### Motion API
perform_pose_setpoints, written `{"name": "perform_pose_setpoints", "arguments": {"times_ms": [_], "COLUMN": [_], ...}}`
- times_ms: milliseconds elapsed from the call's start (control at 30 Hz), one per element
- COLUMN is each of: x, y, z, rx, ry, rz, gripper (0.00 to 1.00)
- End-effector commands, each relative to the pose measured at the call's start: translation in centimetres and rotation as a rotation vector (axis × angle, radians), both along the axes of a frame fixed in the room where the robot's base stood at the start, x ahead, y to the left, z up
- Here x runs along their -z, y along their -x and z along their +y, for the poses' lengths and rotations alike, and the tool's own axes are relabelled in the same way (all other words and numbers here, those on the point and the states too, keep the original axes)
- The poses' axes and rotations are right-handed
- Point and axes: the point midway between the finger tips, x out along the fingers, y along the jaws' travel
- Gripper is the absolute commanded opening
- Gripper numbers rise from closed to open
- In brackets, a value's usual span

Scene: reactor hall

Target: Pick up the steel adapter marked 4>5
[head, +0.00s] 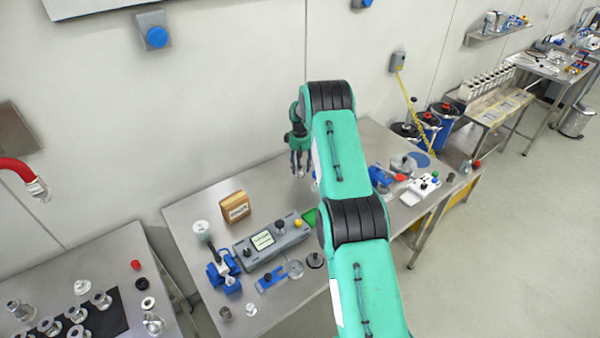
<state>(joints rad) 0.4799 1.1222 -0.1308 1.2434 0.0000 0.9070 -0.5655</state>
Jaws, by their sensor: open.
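My gripper (299,168) hangs from my green arm over the back of the middle steel table, open, with nothing visible between its fingers. Part of it is hidden behind my arm. Several steel adapter-like fittings stand on a black mat (106,325) on the left table, at the lower left of the head view. One fitting (101,300) is at the mat's back right, another (82,287) at its back edge. A further fitting (154,323) is right of the mat. No marking is readable, so I cannot tell which is 4>5. My gripper is far from them.
The middle table (187,210) carries a wooden block (235,206), a grey device (272,242), a blue clamp-like tool (222,271) and small parts. A red hose (22,172) hangs at the left wall. A gap separates the left and middle tables. Open floor (500,250) lies right.

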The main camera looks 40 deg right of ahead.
Motion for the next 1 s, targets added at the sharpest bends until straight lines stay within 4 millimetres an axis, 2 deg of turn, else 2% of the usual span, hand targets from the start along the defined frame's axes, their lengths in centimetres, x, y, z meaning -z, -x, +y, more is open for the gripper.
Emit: {"name": "perform_pose_setpoints", "arguments": {"times_ms": [100, 300, 867, 1000], "x": [1.3, 2.5, 2.6, 2.6], "y": [0.0, 0.0, 0.0, 0.0], "z": [0.1, 0.1, 0.1, 0.1], "rx": [0.000, 0.000, 0.000, 0.000], "ry": [-0.001, 0.000, 0.000, 0.000], "rz": [0.001, 0.000, 0.000, 0.000], "gripper": [0.47, 0.47, 0.47, 0.21]}}
